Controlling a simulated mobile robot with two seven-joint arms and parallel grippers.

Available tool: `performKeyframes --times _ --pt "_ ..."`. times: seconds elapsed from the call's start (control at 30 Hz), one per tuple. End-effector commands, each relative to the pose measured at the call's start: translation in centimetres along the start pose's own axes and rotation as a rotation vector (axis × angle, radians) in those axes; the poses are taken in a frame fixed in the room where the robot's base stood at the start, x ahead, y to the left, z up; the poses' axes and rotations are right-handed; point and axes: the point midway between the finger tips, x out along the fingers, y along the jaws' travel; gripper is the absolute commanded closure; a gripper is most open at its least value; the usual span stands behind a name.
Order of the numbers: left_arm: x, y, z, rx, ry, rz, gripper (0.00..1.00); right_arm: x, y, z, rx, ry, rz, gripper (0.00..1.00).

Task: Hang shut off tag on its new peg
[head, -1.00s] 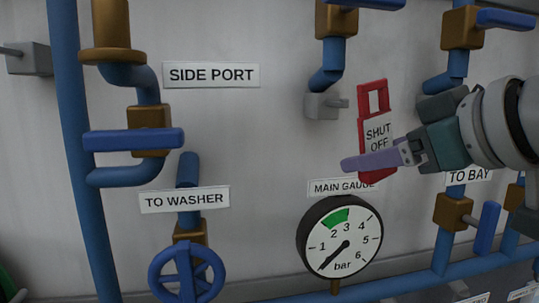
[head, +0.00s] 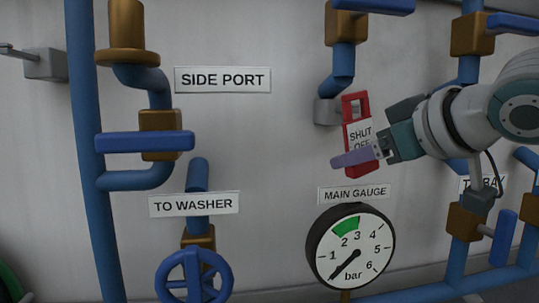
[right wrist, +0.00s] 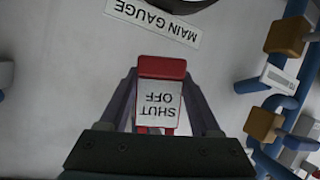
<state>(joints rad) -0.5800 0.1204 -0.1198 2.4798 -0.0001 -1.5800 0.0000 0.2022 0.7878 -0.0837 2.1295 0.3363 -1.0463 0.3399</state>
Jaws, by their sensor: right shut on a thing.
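The red shut off tag (head: 356,105) has a window in its upper part and a white "SHUT OFF" label. My right gripper (head: 360,157) is shut on its lower part and holds it nearly upright, slightly tilted, before the wall. In the right wrist view the tag (right wrist: 162,68) sits upside down between the two fingers. A grey peg block (head: 326,111) is just left of the tag's upper part. Its peg is hidden behind the tag, so I cannot tell whether it passes through the window. Another grey peg block (head: 45,64) is at far left. My left gripper is not in view.
The main gauge (head: 350,246) and its label (head: 354,194) are below the tag. A blue pipe with a brass valve (head: 346,24) is above the near peg block. More pipes and valves (head: 465,222) are at right. Bare wall lies left of the tag.

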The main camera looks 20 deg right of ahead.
Motion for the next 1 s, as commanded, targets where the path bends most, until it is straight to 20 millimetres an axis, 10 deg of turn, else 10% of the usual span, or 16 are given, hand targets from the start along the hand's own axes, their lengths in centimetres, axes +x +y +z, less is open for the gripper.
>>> performKeyframes --times 1.0 --pt "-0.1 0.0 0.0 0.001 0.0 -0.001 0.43 2.9 0.5 -0.2 0.0 0.001 -0.001 0.89"
